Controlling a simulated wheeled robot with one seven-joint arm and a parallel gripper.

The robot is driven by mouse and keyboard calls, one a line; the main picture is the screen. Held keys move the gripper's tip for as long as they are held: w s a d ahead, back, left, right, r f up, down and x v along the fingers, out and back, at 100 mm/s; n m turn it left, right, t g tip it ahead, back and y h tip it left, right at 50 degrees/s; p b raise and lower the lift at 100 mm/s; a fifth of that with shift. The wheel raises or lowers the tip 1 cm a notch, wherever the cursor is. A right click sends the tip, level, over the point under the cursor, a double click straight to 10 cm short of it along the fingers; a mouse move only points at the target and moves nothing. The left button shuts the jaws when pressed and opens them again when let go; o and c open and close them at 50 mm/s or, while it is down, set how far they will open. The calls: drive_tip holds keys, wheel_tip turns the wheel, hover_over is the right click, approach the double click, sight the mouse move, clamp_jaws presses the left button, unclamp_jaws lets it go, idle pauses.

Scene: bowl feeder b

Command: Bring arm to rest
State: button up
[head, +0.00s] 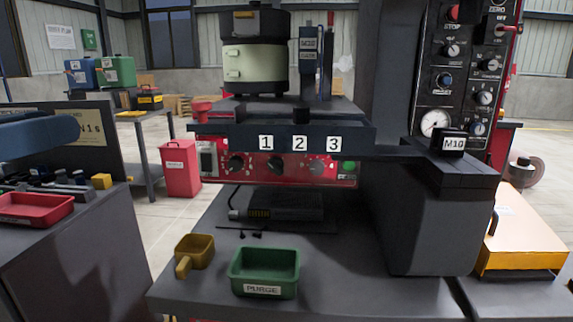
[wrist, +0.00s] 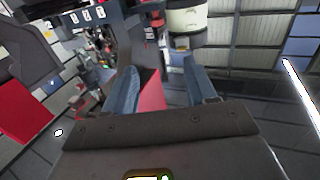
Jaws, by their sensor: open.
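My gripper (wrist: 158,66) shows in the wrist view with its two blue fingers spread apart. It is open, and no held object shows between the fingers. A red surface shows behind them. The fingers do not show clearly in the head view. The bowl feeder (head: 254,62), a pale green and dark drum, stands on the machine in the head view. It also shows at the top of the wrist view (wrist: 187,18), beyond the fingers and apart from them.
A green PURGE tray (head: 264,272) and a yellow scoop (head: 194,252) rest on the dark bench. A ledge labelled 1, 2, 3 (head: 281,136) juts above it. A control panel (head: 470,75) stands right. A red tray (head: 36,208) sits on the left bench. Floor shows between the benches.

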drive_tip(key=w+d+f+n+y+p, duration=0.1)
drive_tip(key=w+d+f+n+y, duration=0.25)
drive_tip(key=f, duration=0.75)
drive_tip(key=w+d+f+n+y+p, duration=0.1)
drive_tip(key=w+d+f+n, duration=0.25)
drive_tip(key=d+f, duration=0.55)
drive_tip(key=s+d+f+n+g+y+p, duration=0.1)
drive_tip(key=s+d+f+n+y, duration=0.1)
drive_tip(key=d+f, duration=0.6)
drive_tip(key=s+d+f+n+g+y+p, duration=0.1)
drive_tip(key=s+d+f+g, duration=0.3)
drive_tip(key=f, duration=0.6)
drive_tip(key=s+d+f+t+y+p, duration=0.1)
drive_tip(key=s+d+f+y+p, duration=0.15)
drive_tip(key=s+d, duration=1.2)
drive_tip(key=s+d+r+m+t+h+p, duration=0.1)
drive_tip(key=s+d+r, duration=0.3)
drive_tip(key=s+r, duration=0.4)
drive_tip(key=s+d+r+m+t+h+p, duration=0.1)
drive_tip(key=s+d+r+m, duration=0.3)
drive_tip(key=s+r, duration=0.4)
drive_tip(key=shift+s+d+h+p, duration=0.3)
drive_tip(key=shift+s+d, duration=0.45)
